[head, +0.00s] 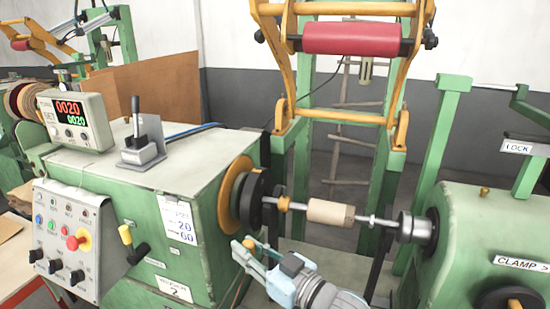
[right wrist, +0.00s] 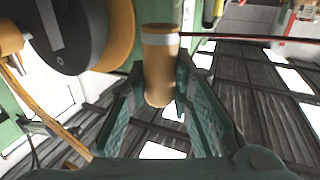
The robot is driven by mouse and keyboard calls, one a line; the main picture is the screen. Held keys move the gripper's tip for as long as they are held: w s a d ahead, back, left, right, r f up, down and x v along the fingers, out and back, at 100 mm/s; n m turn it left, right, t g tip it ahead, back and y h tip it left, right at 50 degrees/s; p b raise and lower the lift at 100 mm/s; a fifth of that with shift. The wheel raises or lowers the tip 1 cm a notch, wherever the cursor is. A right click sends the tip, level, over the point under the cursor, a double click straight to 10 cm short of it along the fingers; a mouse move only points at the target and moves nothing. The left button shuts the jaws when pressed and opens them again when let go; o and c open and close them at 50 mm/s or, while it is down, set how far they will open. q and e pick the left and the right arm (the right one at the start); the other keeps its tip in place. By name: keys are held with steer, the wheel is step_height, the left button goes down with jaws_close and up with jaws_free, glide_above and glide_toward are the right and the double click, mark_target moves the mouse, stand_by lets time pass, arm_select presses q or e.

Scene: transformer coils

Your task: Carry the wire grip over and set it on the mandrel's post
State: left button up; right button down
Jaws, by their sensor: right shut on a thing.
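The wire grip, a tan-orange cylinder with a pale band (right wrist: 160,75), stands between the fingers of my right gripper (right wrist: 160,92) in the right wrist view. The gripper is shut on it. In the head view my right gripper (head: 247,246) is low, just below and in front of the black faceplate, with only a small orange bit of the grip showing. The mandrel (head: 331,212) is a pale wooden core on a horizontal steel shaft. An orange collar (head: 283,203) sits on the shaft at its left. I cannot make out the post clearly. My left gripper is not in view.
The orange-rimmed faceplate (head: 232,195) is close to the right gripper and also shows in the right wrist view (right wrist: 118,35). The chuck (head: 414,228) stands right of the shaft. A green headstock (head: 180,185) with a control panel (head: 68,240) is at left.

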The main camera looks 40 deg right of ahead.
steer(key=shift+w+d+r+m+g+h+p, duration=1.55)
steer(key=shift+w+d+r+m+h, duration=1.55)
steer(key=shift+d+h, duration=1.5)
steer(key=shift+w+d+r+m+g+h+p, duration=1.1)
steer(key=shift+w+d+r+m+g+h, duration=1.15)
steer(key=shift+d+r+m+h, duration=2.1)
steer(key=shift+n+t+h, duration=0.3)
steer(key=shift+n+h, duration=0.25)
steer(key=shift+h, duration=0.1)
steer(key=f+b, duration=0.1)
steer(key=f, duration=0.1)
steer(key=f+b, duration=0.1)
steer(key=f, duration=0.1)
steer(key=w+f+b, duration=0.1)
steer(key=f, duration=0.1)
steer(key=shift+f, duration=0.3)
steer(key=shift+s+a+r, duration=0.1)
steer(key=shift+r, duration=0.2)
steer(key=shift+s+a+f, duration=0.15)
steer(key=shift+b, duration=0.35)
